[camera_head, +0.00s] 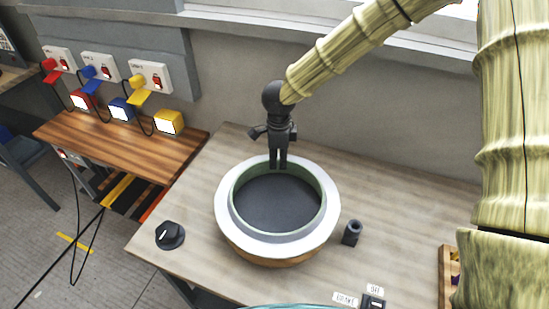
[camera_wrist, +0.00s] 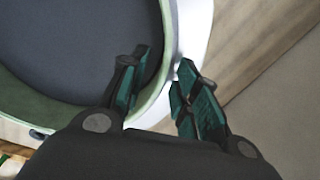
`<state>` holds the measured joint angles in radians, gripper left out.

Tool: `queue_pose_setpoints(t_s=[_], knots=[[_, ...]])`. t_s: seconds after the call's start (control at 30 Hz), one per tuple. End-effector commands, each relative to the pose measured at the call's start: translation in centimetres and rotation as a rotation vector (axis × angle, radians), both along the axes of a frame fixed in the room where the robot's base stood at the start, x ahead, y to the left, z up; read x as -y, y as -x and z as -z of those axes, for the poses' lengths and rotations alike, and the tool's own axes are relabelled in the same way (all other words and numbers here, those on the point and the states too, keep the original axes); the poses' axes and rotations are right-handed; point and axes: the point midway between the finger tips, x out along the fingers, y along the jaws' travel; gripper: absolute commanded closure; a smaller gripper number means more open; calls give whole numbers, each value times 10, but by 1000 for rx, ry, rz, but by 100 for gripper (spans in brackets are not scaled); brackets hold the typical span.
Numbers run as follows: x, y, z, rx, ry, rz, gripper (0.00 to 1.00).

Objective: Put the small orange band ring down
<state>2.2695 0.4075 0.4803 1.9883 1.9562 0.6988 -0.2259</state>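I cannot make out a small orange band ring in either view. My gripper (camera_head: 279,166) points down at the back rim of a round mould (camera_head: 230,228) with a white rim, a green inner wall and a dark grey floor. In the wrist view, my gripper (camera_wrist: 164,62) has its two dark green fingers apart. Part of the mould's rim (camera_wrist: 192,30) shows in the gap between them, and I see nothing held there. I cannot tell whether the fingers touch the rim. The mould's lower outer side looks orange-brown.
The mould stands on a wooden table (camera_head: 200,205). A black knob (camera_head: 170,235) is at left, a dark cylinder (camera_head: 351,232) at right and a labelled switch (camera_head: 372,302) in front. A wooden tray (camera_head: 445,275) is at the right edge. The wall is close behind.

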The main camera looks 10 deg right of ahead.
Motion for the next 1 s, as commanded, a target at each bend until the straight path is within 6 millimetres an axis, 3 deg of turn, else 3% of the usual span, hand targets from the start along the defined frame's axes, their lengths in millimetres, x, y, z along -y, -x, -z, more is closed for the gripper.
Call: queue_pose_setpoints(t_s=[0.6, 1.0], knots=[[-2, 6, -98, 4, -2, 0, 69], [-2, 8, -117, 0, -1, 0, 69]])
